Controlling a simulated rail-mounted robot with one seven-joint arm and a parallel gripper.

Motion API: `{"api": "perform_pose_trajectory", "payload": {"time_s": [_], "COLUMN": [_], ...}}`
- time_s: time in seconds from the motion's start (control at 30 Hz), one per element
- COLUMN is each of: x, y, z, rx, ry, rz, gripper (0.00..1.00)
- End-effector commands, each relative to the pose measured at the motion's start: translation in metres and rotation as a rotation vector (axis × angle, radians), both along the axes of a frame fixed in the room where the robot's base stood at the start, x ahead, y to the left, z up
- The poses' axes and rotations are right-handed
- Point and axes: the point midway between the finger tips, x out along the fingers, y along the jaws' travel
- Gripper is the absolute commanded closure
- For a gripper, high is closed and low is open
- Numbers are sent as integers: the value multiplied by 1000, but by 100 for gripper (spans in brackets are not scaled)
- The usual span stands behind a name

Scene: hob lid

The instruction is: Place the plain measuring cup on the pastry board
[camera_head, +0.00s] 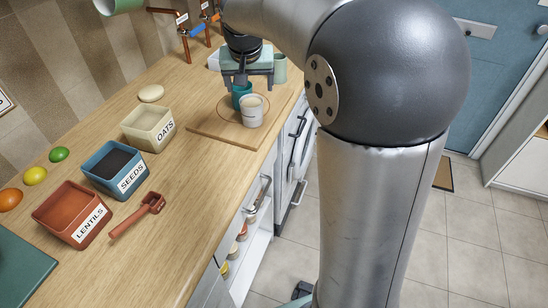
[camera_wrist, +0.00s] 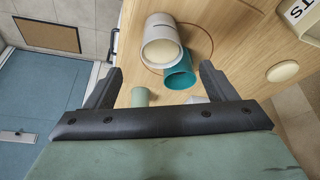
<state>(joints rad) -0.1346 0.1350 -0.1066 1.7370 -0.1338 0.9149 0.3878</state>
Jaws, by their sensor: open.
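The pastry board (camera_head: 215,131) is a wooden board with a ring marked on it, lying on the counter. A white cup with a grey band (camera_head: 251,112) stands on it; it also shows in the wrist view (camera_wrist: 160,42). A teal cup (camera_head: 241,90) stands right beside it, partly hidden by my gripper; it shows in the wrist view (camera_wrist: 179,74). A pale green cup (camera_head: 280,68) is behind, also in the wrist view (camera_wrist: 140,97). I cannot tell for sure which is the plain measuring cup. My gripper (camera_head: 247,80) is open and empty, above and close to the teal cup.
Bins marked oats (camera_head: 148,128), seeds (camera_head: 115,168) and lentils (camera_head: 72,213) line the counter's left side. A red scoop (camera_head: 138,216) lies by them. A pale round object (camera_head: 151,93) lies near the wall.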

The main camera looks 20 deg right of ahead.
Motion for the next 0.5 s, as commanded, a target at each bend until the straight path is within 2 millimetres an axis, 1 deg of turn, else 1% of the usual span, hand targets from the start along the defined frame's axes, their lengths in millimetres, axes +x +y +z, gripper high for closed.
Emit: {"api": "perform_pose_trajectory", "payload": {"time_s": [0.07,0.17,0.2,0.27,0.3,0.4,0.5], "x": [-32,-97,-126,-169,-195,-251,-284], "y": [1,4,7,9,12,15,17], "z": [-10,-34,-45,-63,-74,-100,-117], "rx": [7,21,29,36,41,52,57], "ry": [39,120,154,204,234,296,334], "rz": [30,102,135,182,214,274,314], "gripper": [22,22,22,22,22,22,22]}}
